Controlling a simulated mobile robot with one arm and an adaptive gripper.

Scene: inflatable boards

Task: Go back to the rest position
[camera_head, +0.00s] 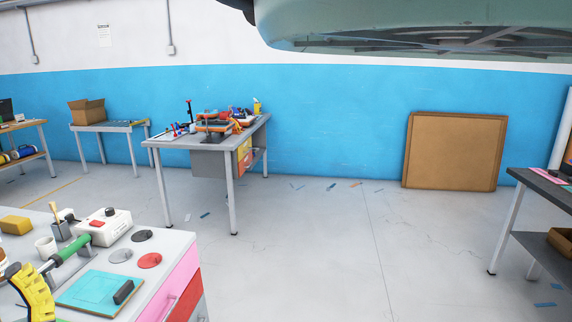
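I cannot make out my gripper anywhere in the head camera view, so its state does not show. The task names no other object. A yellow and black curved piece (33,291) and a green handle (70,249) show at the lower left over the near workbench; I cannot tell exactly what they are.
The near workbench (165,262) holds a white control box (103,226), a teal mat (97,291) and round discs. A large pale rounded shape (350,22) hangs overhead. A cluttered table (174,141) stands farther back. A dark-topped table (545,184) stands right. The middle floor is mostly clear.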

